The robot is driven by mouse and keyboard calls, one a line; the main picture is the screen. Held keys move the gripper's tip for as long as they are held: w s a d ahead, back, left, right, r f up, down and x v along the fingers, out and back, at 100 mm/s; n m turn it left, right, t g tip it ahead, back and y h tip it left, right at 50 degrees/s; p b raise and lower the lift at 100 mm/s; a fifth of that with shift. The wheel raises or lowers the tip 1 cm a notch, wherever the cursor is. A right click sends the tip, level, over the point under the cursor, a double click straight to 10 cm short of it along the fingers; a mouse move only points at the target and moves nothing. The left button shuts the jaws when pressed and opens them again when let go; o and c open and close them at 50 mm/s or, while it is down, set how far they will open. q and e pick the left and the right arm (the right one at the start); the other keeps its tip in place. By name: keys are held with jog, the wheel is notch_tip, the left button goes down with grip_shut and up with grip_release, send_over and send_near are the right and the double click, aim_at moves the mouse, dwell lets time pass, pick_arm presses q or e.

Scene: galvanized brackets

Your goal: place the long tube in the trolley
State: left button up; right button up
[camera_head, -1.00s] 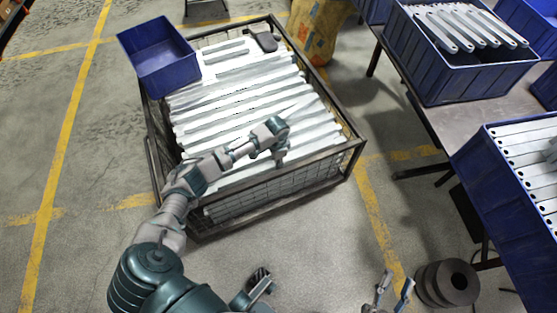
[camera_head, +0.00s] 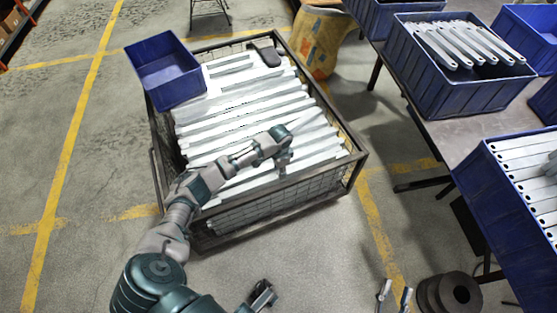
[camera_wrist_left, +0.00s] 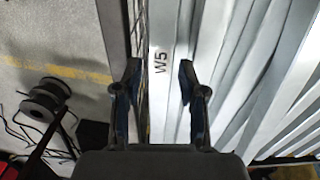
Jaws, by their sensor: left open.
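The trolley (camera_head: 357,170) is a dark-framed mesh cage filled with long pale metal pieces. My left gripper (camera_head: 284,158) is over its near right part. In the left wrist view my left gripper (camera_wrist_left: 160,85) is open, its two fingers apart above a long pale piece marked W5 (camera_wrist_left: 160,62) beside the cage's mesh side. Nothing is visibly clamped. I cannot tell which of the long pieces is the long tube. My right gripper (camera_head: 395,296) shows at the bottom edge, its fingers apart and empty.
A blue bin (camera_head: 165,70) sits on the trolley's far left corner. A table (camera_head: 455,130) at right carries blue bins (camera_head: 460,90) of metal parts. Dark round spools (camera_head: 450,294) stand on the floor at lower right. The floor left of the trolley is clear.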

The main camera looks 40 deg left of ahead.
pick_arm(q)
notch_tip(320, 180, up, 9)
jog(key=p, duration=0.3)
jog(key=s+d+f+m+t+h, duration=0.1)
jog(key=s+d+f+t+h, duration=0.3)
jog(key=d, duration=0.7)
jog(key=s+d+f+t, duration=0.2)
jog(key=s+d+f, duration=0.4)
jog(key=d, duration=0.5)
jog(key=s+a+r+n+t+y, duration=0.1)
jog(key=s+r+n+t, duration=0.3)
jog(key=s+r+t, duration=0.3)
jog(key=s+r, duration=0.3)
jog(key=r, duration=0.3)
jog(key=shift+s+r, duration=0.35)
pick_arm(e)
notch_tip(320, 180, down, 8)
jog(key=s+d+g+h, duration=0.1)
jog(key=s+g+h, duration=0.1)
jog(key=g, duration=0.4)
jog(key=shift+d+f+g, duration=0.15)
jog(key=shift+d+g, duration=0.15)
jog(key=shift+g, duration=0.1)
pick_arm(q)
jog(key=shift+f, duration=0.1)
